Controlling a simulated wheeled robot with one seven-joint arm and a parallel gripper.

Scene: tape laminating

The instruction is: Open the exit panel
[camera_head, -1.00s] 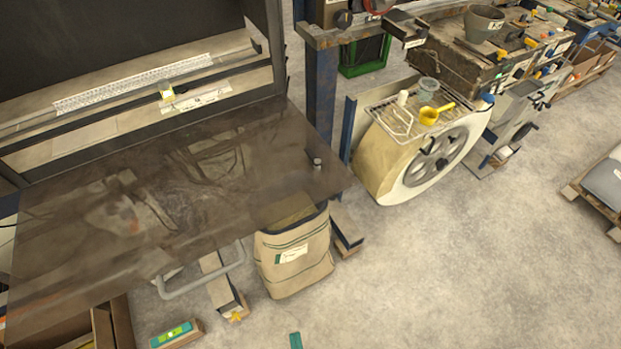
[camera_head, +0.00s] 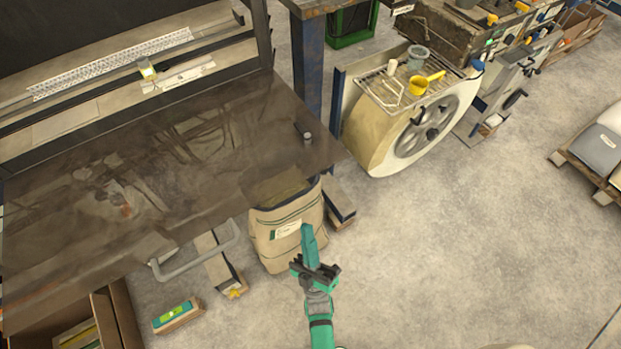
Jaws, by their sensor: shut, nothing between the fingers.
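The exit panel (camera_head: 170,165) appears to be the large brown, see-through sheet at the left, below the dark machine frame. A grey bar handle (camera_head: 197,257) sits at its near lower edge. I cannot tell how far the panel is swung. My gripper (camera_head: 307,230), green with black parts, is in the lower middle. It is shut and empty, to the right of the handle and apart from it in the picture. It overlaps the front of a beige sack.
The beige sack (camera_head: 275,240) stands beyond my gripper. A green level-like block (camera_head: 177,314) and a cardboard box (camera_head: 118,322) are at the lower left.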

